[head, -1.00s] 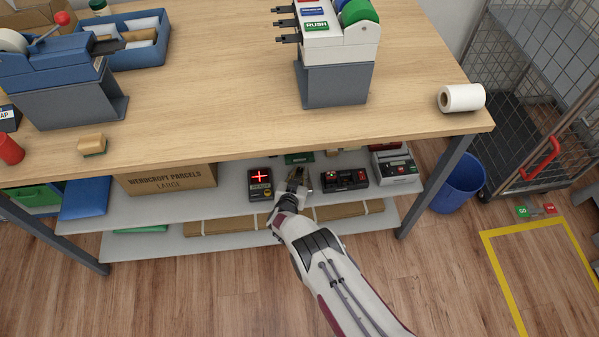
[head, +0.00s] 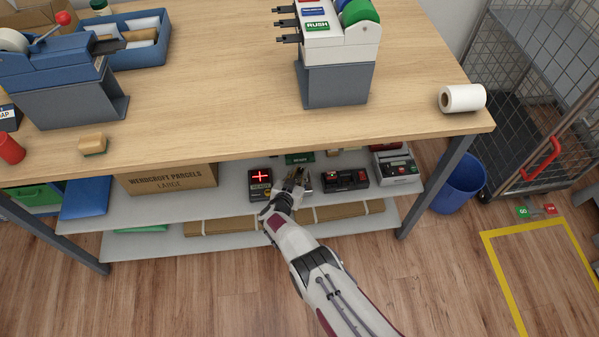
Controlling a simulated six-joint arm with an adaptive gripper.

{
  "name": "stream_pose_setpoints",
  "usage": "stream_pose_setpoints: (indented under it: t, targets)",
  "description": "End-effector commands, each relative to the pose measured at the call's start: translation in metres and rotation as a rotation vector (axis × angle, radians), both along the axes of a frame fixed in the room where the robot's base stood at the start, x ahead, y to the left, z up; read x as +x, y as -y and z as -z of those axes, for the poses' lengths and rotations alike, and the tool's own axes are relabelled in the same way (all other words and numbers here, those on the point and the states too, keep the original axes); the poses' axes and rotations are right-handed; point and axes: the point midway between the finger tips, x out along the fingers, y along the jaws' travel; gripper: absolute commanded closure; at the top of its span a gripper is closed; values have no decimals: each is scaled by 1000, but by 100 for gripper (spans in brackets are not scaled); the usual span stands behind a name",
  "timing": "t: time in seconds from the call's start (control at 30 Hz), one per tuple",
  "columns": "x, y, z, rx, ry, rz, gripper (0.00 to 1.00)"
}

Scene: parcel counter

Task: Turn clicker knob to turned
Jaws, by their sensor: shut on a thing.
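My gripper (head: 298,179) reaches under the table top to the upper shelf, in the middle of the head view. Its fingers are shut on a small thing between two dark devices. The fingers and wrist mostly hide it; by its place it looks like the clicker knob, but its shape and turn angle cannot be read. A dark device with a lit red cross (head: 260,177) stands just left of my gripper. A green sign (head: 299,158) shows behind it.
A black box with red and green parts (head: 345,179) and a white device (head: 394,165) stand right on the shelf (head: 215,207). A large cardboard carton (head: 167,178) stands left. The table top (head: 215,85) overhangs from above. Flat cartons (head: 225,225) lie on the shelf below.

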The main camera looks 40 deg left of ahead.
Motion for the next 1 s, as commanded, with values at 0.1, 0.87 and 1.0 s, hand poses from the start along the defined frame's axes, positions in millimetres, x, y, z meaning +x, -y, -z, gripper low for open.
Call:
stream_pose_setpoints:
  t: [0.1,0.87,1.0]
  targets:
    - [0,0,0,1,-1,5,100]
    - [0,0,0,1,-1,6,66]
    - [0,0,0,1,-1,6,66]
